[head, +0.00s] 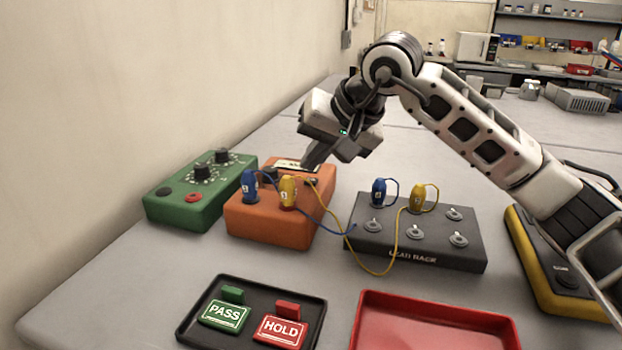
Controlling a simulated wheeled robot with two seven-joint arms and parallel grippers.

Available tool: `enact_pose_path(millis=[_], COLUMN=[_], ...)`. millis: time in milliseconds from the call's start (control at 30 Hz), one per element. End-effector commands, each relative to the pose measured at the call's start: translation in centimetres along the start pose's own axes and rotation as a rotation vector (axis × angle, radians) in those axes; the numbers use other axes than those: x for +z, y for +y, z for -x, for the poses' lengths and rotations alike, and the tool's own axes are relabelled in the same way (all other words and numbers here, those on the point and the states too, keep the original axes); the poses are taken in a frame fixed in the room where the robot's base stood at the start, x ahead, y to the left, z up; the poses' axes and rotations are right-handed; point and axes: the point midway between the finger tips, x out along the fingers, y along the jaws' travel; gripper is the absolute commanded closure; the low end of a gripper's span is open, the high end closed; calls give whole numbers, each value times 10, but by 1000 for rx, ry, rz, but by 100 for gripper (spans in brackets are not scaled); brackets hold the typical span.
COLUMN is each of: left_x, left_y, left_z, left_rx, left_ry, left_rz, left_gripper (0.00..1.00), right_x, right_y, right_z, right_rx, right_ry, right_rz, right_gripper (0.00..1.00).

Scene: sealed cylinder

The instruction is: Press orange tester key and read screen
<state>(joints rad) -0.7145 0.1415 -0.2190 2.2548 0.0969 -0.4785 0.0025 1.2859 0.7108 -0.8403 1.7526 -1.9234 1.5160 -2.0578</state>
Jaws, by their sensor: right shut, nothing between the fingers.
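The orange tester (268,225) stands on the grey table left of centre. A blue plug (249,187) and a yellow plug (288,192) stand at its front. Its screen (297,166) shows only in part behind my gripper, and I cannot read it. The tester's key cannot be made out clearly. My right gripper (309,165) is shut and empty, its fingertips pointing down at the tester's back right part; I cannot tell whether they touch it. My left gripper is not in view.
A green box (176,207) with black knobs stands left of the tester. A dark lead rack (428,255) with plugs is at right, with blue and yellow cables between. In front are a black tray (195,328) with PASS and HOLD tags and a red tray (440,325). A yellow-edged device (540,275) is far right.

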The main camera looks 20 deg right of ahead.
Motion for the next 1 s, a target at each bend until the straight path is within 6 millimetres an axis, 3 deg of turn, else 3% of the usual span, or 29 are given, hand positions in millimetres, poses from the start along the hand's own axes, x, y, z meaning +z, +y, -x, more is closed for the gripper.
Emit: enact_pose_path(millis=[1000], left_x=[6], left_y=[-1], left_z=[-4], left_rx=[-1], left_ry=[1], left_rz=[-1], left_gripper=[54], right_x=[4], right_y=[4], right_z=[-7], right_rx=[0], right_ry=[1], right_rz=[0], right_gripper=[100])
